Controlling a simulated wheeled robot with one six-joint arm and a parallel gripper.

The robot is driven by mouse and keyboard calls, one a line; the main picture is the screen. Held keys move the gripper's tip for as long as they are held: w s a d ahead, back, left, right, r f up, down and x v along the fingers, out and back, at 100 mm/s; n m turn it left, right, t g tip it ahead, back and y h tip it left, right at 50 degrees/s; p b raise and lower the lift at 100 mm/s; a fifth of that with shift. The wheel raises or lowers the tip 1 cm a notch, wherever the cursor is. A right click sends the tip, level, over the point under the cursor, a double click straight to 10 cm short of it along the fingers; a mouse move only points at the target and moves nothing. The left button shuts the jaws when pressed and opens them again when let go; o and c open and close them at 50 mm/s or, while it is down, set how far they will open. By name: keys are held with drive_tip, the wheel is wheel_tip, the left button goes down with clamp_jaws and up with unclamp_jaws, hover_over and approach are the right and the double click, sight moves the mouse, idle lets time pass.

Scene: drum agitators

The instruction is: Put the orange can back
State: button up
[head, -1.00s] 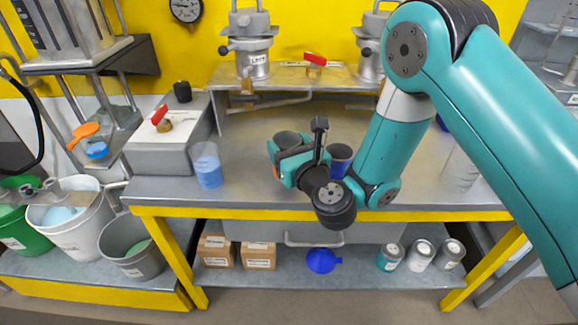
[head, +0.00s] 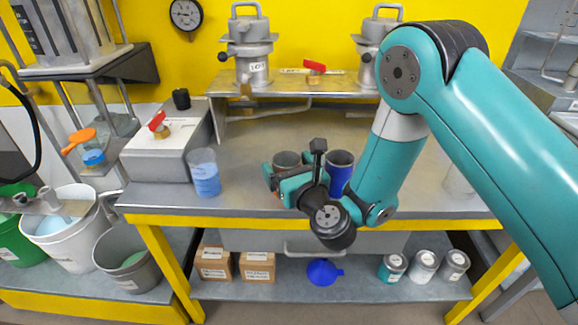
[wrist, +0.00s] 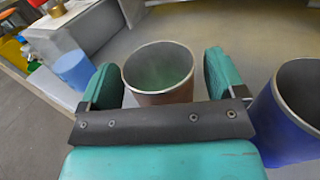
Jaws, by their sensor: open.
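The orange can (wrist: 163,97) looks dull brown-red outside with a greenish inside in the wrist view. It stands upright between my two fingers, with a gap visible on each side. My gripper (wrist: 164,78) is open around it. In the head view the can's rim (head: 287,158) shows behind my gripper (head: 286,172), and most of its wall is hidden. The can is over the front part of the bench; its base is hidden, so contact with the bench cannot be seen. A blue can (head: 340,172) stands just right of it, also at the right edge of the wrist view (wrist: 288,125).
A beaker of blue liquid (head: 205,175) stands to the left on the bench (head: 245,190). A grey box with a red-handled valve (head: 160,150) is farther left. A raised shelf (head: 290,82) carries metal vessels behind. Several tins and boxes sit on the lower shelf (head: 300,285).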

drive_tip(key=shift+r, duration=0.1)
drive_tip(key=b+v, duration=0.1)
drive_tip(key=b, duration=0.1)
drive_tip(key=b+v, duration=0.1)
drive_tip(key=v, duration=0.1)
drive_tip(key=b+v, duration=0.1)
drive_tip(key=b, duration=0.1)
drive_tip(key=shift+s+f+b, duration=0.15)
drive_tip(key=shift+f+b, duration=0.15)
drive_tip(key=p+v, duration=0.5)
drive_tip(key=v, duration=0.2)
drive_tip(key=shift+s+d+r+p, duration=0.25)
drive_tip(key=shift+r+p, duration=0.15)
drive_tip(key=shift+r, duration=0.05)
